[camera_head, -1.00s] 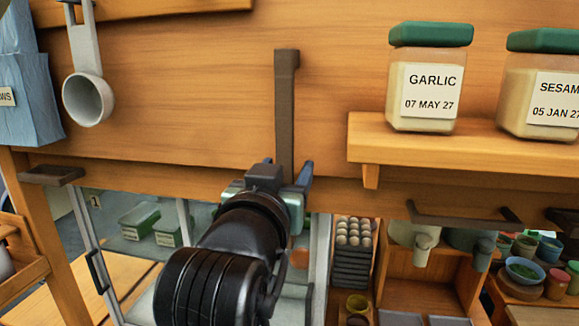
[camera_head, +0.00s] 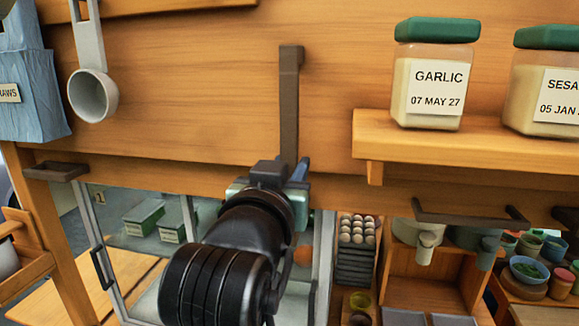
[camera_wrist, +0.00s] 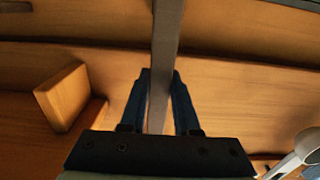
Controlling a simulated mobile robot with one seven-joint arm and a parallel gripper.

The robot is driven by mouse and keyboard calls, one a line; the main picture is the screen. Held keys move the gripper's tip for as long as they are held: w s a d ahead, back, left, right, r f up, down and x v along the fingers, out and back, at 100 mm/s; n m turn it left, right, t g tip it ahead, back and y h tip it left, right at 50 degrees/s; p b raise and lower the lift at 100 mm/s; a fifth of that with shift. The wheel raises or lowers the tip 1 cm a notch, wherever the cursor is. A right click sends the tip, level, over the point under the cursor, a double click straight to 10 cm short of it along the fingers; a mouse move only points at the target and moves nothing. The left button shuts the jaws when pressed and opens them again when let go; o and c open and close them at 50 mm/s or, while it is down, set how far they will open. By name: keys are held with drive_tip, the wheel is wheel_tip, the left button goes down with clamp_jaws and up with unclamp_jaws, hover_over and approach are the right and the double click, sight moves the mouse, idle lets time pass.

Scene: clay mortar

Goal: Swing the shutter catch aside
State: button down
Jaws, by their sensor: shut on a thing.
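The shutter catch (camera_head: 290,100) is a dark narrow bar standing upright against the wooden shutter panel (camera_head: 200,100), with a small block at its top end. My gripper (camera_head: 284,172) is at the bar's lower end, seen from behind in the head view, where my wrist hides part of it. In the wrist view the bar (camera_wrist: 166,45) runs down between the two blue fingers of my gripper (camera_wrist: 160,95), which are shut on it. The bar's lowest part is hidden by the gripper body.
A shelf (camera_head: 440,145) with a garlic jar (camera_head: 436,85) and a sesame jar (camera_head: 548,90) is to the right. A white scoop (camera_head: 92,95) and a blue bag (camera_head: 30,100) are at the left. The panel is clear on both sides of the bar.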

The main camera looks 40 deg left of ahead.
drive_tip(key=shift+a, duration=0.1)
idle(0.7)
drive_tip(key=a+m, duration=0.1)
drive_tip(key=s+a+m, duration=0.1)
drive_tip(key=s+a+r+m, duration=0.1)
drive_tip(key=a+m, duration=0.1)
drive_tip(key=shift+s, duration=0.25)
drive_tip(key=shift+s+a+r+m, duration=0.2)
drive_tip(key=shift+s+a+m, duration=0.15)
drive_tip(key=shift+m, duration=0.25)
drive_tip(key=c, duration=0.6)
unclamp_jaws()
drive_tip(key=shift+c, duration=0.2)
drive_tip(key=b, duration=0.6)
approach(258, 146)
drive_tip(key=v, duration=0.7)
drive_tip(key=shift+s, duration=0.15)
